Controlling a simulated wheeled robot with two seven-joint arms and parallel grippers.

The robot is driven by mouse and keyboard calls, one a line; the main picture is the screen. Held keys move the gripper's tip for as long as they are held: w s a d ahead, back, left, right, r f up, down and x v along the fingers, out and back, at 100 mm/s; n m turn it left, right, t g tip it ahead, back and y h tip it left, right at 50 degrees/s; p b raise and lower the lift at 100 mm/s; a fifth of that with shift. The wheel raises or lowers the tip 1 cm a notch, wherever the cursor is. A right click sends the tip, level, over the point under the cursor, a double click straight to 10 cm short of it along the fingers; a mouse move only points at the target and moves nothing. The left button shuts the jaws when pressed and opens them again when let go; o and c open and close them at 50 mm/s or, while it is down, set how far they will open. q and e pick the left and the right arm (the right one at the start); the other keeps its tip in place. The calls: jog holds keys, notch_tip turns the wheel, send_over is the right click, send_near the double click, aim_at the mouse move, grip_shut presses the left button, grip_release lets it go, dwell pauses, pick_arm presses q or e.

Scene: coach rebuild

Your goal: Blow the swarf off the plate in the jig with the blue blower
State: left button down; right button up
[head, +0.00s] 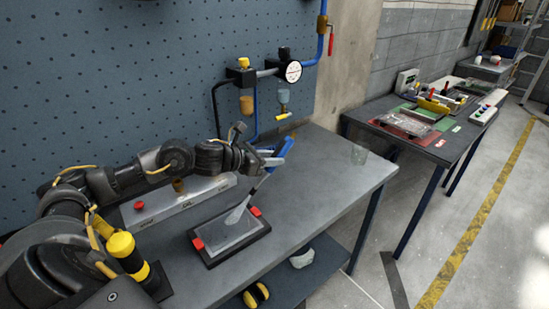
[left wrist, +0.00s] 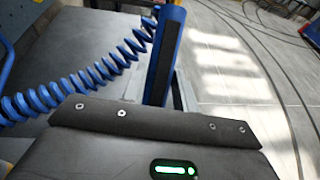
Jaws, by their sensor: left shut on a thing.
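My left gripper (head: 264,160) is shut on the blue blower (head: 283,150) above the workbench. The blower's thin nozzle slants down to the left toward the jig (head: 212,262), a dark frame with red clamps on its left and right sides. A grey plate (head: 228,232) lies in the jig. A pale, whitish cone spreads from the nozzle tip onto the plate's upper part. I cannot make out swarf at this size. In the left wrist view the blue blower (left wrist: 166,55) stands beyond the gripper's dark body, with a coiled blue hose at its left.
A grey box with a red button (head: 139,205) lies behind the jig. Air fittings and a gauge (head: 293,71) hang on the wall. A second table (head: 440,155) stands further right.

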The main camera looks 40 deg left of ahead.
pick_arm(q)
jog(key=shift+s+a+f, duration=0.1)
jog(key=shift+f, duration=0.05)
jog(key=shift+s+d+p, duration=0.3)
jog(key=shift+d, duration=0.35)
jog(key=shift+s+d+p, duration=0.25)
jog(key=shift+d, duration=0.35)
dwell(0.5)
jog(key=shift+a, duration=0.1)
dwell(0.3)
jog(key=c, duration=1.7)
grip_release()
jog(key=shift+c, duration=0.2)
grip_shut()
